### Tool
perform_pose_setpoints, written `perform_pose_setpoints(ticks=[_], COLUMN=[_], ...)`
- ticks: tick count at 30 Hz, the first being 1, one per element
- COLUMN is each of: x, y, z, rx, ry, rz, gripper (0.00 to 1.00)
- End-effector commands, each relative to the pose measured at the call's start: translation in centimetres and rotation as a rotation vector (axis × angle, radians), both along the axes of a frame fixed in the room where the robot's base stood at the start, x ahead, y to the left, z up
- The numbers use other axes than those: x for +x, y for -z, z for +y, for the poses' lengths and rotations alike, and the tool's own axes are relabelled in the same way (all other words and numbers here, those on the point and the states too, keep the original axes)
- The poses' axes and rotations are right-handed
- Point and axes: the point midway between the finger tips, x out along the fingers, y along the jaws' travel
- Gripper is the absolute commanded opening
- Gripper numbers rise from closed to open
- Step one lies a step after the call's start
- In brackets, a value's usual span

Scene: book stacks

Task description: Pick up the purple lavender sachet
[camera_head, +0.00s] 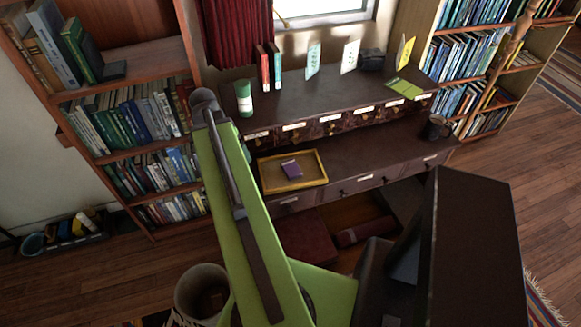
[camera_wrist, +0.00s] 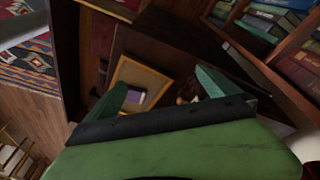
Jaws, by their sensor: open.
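The purple lavender sachet (camera_head: 292,169) lies in a shallow tray with a yellow rim (camera_head: 322,163) on the lower shelf of the dark cabinet, in the head view. In the wrist view the sachet (camera_wrist: 136,95) shows just beyond one finger, with the tray (camera_wrist: 167,80) around it. My gripper (camera_wrist: 162,88) is open, with its two green fingers apart and nothing held between them. It is still some way from the sachet. In the head view the gripper's fingers are not clearly seen, as my green arm stands in front of that area.
The cabinet top (camera_head: 330,92) above holds a green canister (camera_head: 244,98), upright books (camera_head: 269,67), cards and a black box (camera_head: 372,59). A dark mug (camera_head: 434,127) stands at the right of the lower shelf. Bookshelves flank both sides.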

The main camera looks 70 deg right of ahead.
Motion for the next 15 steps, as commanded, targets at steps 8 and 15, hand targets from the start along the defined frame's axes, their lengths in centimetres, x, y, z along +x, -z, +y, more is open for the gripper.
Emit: perform_pose_setpoints(ticks=[8,15], x=[-12.5,-13.2], y=[-1.7,-1.1], z=[-8.3,-8.6], rx=[-0.097,-0.104], ry=[0.514,0.540], rz=[-0.018,-0.020], gripper=[1.00,1.00])
